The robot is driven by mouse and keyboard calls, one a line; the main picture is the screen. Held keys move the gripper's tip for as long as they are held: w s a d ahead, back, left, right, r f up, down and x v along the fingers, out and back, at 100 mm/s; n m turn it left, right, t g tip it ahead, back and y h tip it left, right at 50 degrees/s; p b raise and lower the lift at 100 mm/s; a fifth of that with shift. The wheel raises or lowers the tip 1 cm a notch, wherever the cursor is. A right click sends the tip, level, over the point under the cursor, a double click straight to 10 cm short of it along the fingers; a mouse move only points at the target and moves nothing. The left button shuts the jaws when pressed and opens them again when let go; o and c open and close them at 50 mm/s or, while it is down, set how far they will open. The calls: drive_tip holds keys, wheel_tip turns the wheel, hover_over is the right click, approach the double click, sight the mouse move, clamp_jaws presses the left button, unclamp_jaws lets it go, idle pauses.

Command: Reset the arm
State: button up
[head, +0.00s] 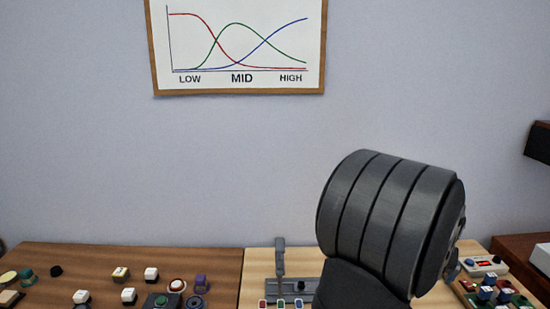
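A large dark grey ribbed joint of my arm (385,220) fills the lower right middle of the head view. It stands in front of the light wooden part of the table. My gripper does not show in this view, so I cannot see its fingers or whether it holds anything. The arm hides part of the table behind it.
Several small knobs and buttons, such as a white one (151,274), lie on the dark wooden table (70,257) at left. A board with coloured parts (500,295) lies at right. A framed chart (238,45) hangs above.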

drive_tip(key=w+a+n+y, duration=0.1)
drive_tip(key=w+a+n, duration=0.1)
drive_tip(key=w+a, duration=0.8)
drive_tip(key=shift+w+a+r+n, duration=0.25)
drive_tip(key=shift+w+n, duration=0.15)
drive_tip(key=shift+w, duration=1.1)
